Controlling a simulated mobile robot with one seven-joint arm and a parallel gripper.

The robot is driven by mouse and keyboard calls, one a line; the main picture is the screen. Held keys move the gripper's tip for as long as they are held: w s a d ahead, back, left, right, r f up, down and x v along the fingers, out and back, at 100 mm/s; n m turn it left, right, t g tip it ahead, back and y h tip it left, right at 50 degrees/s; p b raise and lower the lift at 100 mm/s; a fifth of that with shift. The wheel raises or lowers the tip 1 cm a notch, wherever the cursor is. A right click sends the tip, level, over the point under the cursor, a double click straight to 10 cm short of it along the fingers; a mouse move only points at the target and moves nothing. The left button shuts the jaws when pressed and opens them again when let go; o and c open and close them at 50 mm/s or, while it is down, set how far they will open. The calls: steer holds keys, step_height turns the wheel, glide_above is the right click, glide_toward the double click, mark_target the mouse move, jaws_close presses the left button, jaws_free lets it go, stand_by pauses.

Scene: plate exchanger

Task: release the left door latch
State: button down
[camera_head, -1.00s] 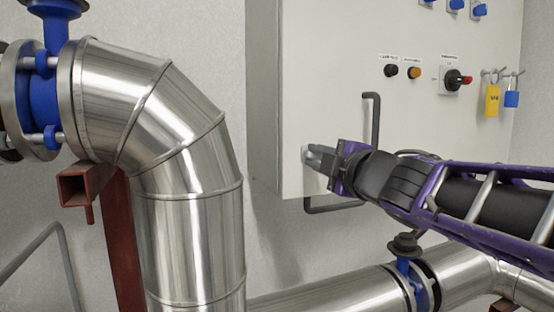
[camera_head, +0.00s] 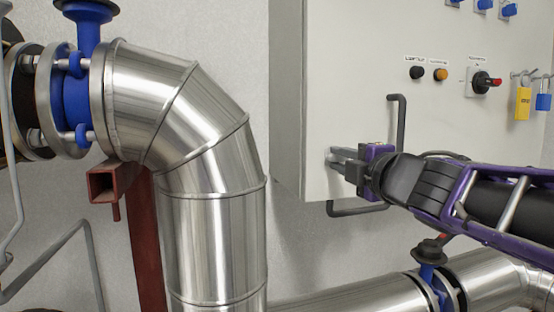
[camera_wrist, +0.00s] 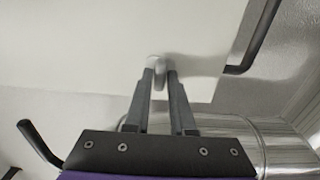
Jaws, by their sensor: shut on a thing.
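The left door latch is a small light-grey piece (camera_wrist: 157,64) on the lower left part of the pale cabinet door (camera_head: 350,60). My gripper (camera_head: 338,156) comes in from the right and reaches the door at the latch. In the wrist view my gripper (camera_wrist: 160,78) has its two grey fingers close together with the tip of the latch between them, so it is shut on the latch. In the head view the fingers mostly hide the latch.
A dark upright handle (camera_head: 397,125) is just above my gripper, and a dark bent bar (camera_head: 355,210) is just below. Large silver pipes (camera_head: 210,200) stand to the left and run below. A selector switch (camera_head: 482,82) and padlocks (camera_head: 523,102) are at upper right.

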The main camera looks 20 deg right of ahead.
steer(key=c, duration=0.8)
jaws_free()
steer(key=shift+w, duration=0.1)
steer(key=shift+c, duration=0.2)
steer(key=shift+s, duration=0.4)
steer(key=s+p, duration=0.4)
steer(key=s, duration=1.2)
steer(key=shift+s+d, duration=0.35)
steer(key=shift+s, duration=0.05)
